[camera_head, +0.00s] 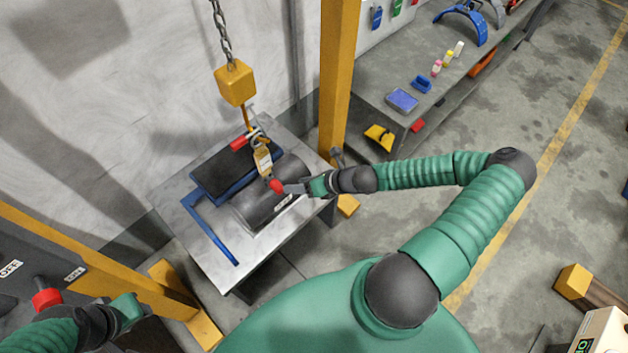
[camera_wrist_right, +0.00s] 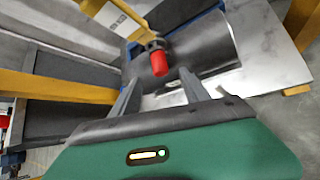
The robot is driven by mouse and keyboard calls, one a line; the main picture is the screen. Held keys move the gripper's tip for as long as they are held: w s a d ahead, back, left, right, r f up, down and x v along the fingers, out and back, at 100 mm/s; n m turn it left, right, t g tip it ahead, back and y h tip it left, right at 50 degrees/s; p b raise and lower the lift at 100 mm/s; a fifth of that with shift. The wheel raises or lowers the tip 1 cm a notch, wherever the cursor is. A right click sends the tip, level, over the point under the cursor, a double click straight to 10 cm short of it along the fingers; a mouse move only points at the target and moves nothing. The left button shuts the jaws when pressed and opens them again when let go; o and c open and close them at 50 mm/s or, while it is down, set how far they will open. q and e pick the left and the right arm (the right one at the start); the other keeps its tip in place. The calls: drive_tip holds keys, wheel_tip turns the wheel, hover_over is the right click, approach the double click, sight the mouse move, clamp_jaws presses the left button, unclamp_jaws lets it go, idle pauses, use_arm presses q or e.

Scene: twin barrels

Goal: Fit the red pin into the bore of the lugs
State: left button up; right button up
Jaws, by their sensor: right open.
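The red pin (camera_head: 276,186) is a short red cylinder at the front of my right gripper (camera_head: 290,188). In the right wrist view the red pin (camera_wrist_right: 159,64) stands out from a grey metal fitting (camera_wrist_right: 152,43), which looks like the lugs. How deep it sits in the bore is hidden. The right gripper (camera_wrist_right: 160,90) is open, its two fingers apart on either side below the pin, not touching it. My left gripper (camera_head: 124,312) is at the lower left, away from the table; its jaws are too small to tell.
A metal table (camera_head: 225,272) carries a dark grey barrel (camera_head: 262,205) and a blue frame (camera_head: 212,230). A yellow hoist block (camera_head: 234,82) hangs on a chain above. Another red piece (camera_head: 240,143) shows behind. A yellow post (camera_head: 338,70) stands beside the table.

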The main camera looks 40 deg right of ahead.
drive_tip(key=v, duration=0.7)
drive_tip(key=shift+s+r+p, duration=0.2)
drive_tip(key=shift+p, duration=0.2)
drive_tip(key=shift+d, duration=0.1)
